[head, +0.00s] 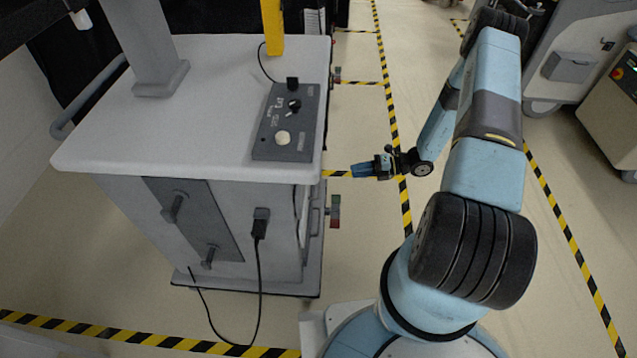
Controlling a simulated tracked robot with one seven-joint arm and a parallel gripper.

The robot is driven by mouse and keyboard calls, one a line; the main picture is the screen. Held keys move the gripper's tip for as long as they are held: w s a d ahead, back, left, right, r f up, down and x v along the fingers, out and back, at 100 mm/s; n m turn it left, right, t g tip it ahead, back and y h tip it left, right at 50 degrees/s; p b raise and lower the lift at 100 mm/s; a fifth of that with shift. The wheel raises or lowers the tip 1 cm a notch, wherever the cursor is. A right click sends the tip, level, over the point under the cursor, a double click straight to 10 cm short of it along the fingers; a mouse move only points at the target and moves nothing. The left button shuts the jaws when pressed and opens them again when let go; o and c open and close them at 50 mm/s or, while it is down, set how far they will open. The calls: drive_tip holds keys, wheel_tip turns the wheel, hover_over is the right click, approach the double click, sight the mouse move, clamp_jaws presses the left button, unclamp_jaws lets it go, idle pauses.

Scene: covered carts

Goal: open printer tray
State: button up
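I cannot clearly make out a printer or its tray in the head view. The nearest thing is a white-topped grey cart (190,120) at left, whose right side is seen nearly edge-on. A small red and grey fitting (335,211) sticks out low on that side. My gripper (356,171) is right of the cart, just beyond the edge of its top in the picture, and points left towards that side. It appears apart from the cart. Its fingers are too small and dark to tell if they are open or shut.
A grey control panel (287,122) with knobs and a yellow post (272,28) are on the cart top. A black cable (259,290) hangs from its front to the floor. Pale machines (580,60) stand at upper right. Floor between is clear, with yellow-black tape (558,218).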

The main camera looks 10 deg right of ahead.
drive_tip(key=a+f, duration=0.2)
drive_tip(key=a, duration=0.2)
drive_tip(key=w+a+f+m, duration=0.1)
drive_tip(key=a+f, duration=0.1)
drive_tip(key=a, duration=0.3)
drive_tip(key=a+f+m+t, duration=0.1)
drive_tip(key=a+f, duration=0.1)
drive_tip(key=a, duration=0.2)
drive_tip(key=shift+w+a+f+y, duration=0.2)
drive_tip(key=shift+w+a+y, duration=0.1)
drive_tip(key=shift+w+a, duration=0.05)
clamp_jaws()
idle(0.4)
